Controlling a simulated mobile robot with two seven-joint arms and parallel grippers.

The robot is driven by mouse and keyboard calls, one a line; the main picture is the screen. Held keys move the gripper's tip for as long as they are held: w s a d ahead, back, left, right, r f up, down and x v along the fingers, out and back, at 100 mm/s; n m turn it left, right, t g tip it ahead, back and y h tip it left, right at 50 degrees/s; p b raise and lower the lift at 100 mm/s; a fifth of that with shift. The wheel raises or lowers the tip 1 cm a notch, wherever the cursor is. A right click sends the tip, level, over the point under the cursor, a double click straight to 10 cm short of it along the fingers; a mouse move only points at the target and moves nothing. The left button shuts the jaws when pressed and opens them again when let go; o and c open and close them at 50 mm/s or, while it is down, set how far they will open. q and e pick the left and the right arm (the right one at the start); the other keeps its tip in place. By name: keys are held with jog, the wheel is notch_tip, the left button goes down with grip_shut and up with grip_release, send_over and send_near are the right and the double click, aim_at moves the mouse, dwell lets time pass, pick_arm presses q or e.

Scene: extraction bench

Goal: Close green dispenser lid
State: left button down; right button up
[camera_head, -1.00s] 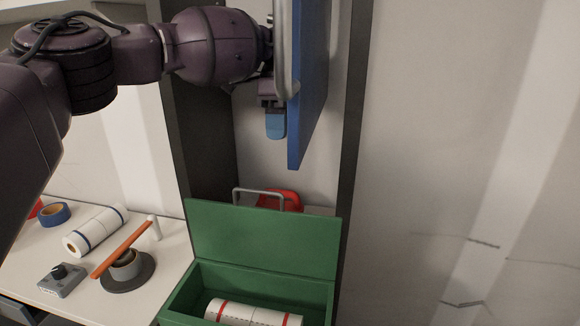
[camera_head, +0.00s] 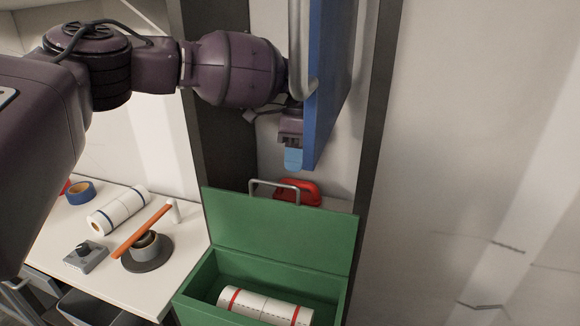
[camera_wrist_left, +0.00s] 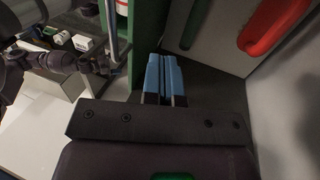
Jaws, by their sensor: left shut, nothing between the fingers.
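The green dispenser (camera_head: 196,286) stands at the bottom middle of the head view. Its green lid (camera_head: 285,232) is raised, standing up at the back of the box. A white roll with red bands (camera_head: 265,305) lies inside. My left gripper (camera_head: 293,160) is above and behind the lid, beside a blue panel, with its blue fingers together and empty. In the left wrist view the shut fingers (camera_wrist_left: 165,78) point past a green panel edge (camera_wrist_left: 148,50), apart from it. My right gripper is in neither view.
A blue panel (camera_head: 326,85) hangs beside my left gripper. A red object (camera_head: 312,192) and a grey metal handle (camera_head: 275,184) are behind the lid. On the white table at left are a roll with blue bands (camera_head: 118,210), blue tape (camera_head: 80,193) and an orange-handled tool (camera_head: 143,230).

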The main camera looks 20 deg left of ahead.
pick_arm(q)
jog(key=shift+s+f+p, duration=0.2)
jog(key=shift+s+p, duration=0.2)
jog(key=shift+s, duration=1.4)
